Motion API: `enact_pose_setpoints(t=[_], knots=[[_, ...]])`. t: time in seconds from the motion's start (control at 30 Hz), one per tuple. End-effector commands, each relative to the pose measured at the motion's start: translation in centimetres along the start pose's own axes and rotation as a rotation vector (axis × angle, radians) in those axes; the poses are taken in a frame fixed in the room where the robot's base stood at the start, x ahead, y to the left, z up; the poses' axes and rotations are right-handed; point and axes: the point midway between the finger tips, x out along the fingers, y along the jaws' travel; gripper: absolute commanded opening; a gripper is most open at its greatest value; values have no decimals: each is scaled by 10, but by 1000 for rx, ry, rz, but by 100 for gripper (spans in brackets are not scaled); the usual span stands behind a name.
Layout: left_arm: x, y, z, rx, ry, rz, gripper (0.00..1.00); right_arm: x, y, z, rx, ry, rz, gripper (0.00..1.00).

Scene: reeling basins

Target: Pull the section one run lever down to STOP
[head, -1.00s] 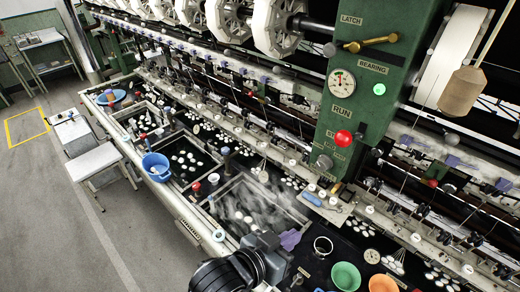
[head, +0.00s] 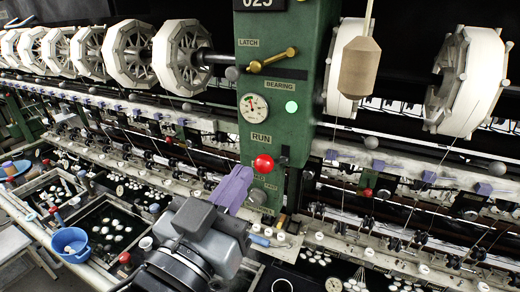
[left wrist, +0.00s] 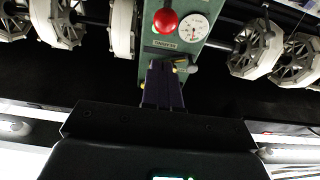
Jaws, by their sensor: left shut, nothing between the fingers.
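The run lever has a round red knob (head: 263,163) on the green post (head: 262,120), just under the RUN label and above the STOP end of its plate. The knob also shows in the left wrist view (left wrist: 166,21), ahead of my fingertips. My left gripper (head: 238,184) is shut and empty, its purple fingers pointing up at the post. In the head view they sit left of and below the knob, apart from it. The fingers show dark in the left wrist view (left wrist: 163,70). My right gripper is not in view.
A gauge (head: 254,107), a lit green lamp (head: 292,106) and a brass latch handle (head: 272,60) are on the post above the lever. A wooden weight (head: 358,66) hangs to the right. A blue bucket (head: 71,243) and basins lie low at left.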

Motion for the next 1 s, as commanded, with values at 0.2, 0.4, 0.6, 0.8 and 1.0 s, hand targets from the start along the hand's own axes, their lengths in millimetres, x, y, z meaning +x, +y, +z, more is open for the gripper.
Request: enact_pose_setpoints(t=[0.2, 0.4, 0.6, 0.8, 1.0], knots=[[32, 0, 0, 1, -1, 1, 0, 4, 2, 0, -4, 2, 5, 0], [59, 0, -2, 0, -2, 0, 0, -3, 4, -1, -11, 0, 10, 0], [79, 0, -1, 1, -1, 0, 0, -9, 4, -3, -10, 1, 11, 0], [89, 0, 0, 0, 0, 0, 0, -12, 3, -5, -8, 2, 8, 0], [92, 0, 0, 0, 0, 0, 0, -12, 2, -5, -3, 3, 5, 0]])
